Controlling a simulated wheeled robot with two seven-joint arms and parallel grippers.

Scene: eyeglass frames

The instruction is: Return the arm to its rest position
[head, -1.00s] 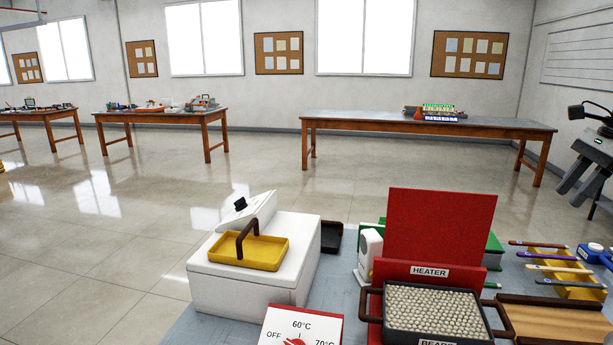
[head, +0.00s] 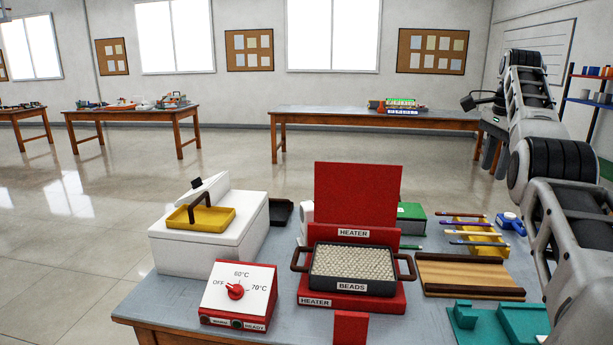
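My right arm (head: 563,165) stands along the right edge, its grey and black links rising from the lower right to near the top of the picture. I cannot make out the fingers of my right gripper. My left arm and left gripper are not in view. A black tray of pale beads (head: 352,266), with brown handles, sits on the red heater (head: 351,301). The heater's red panel (head: 357,195) stands upright behind the tray.
A control box (head: 237,294) with a red dial stands front left. Behind it, a yellow tray (head: 201,220) rests on a white box (head: 200,250). A wooden board (head: 470,270), a yellow rack (head: 487,241) and a teal fixture (head: 520,322) lie near my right arm.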

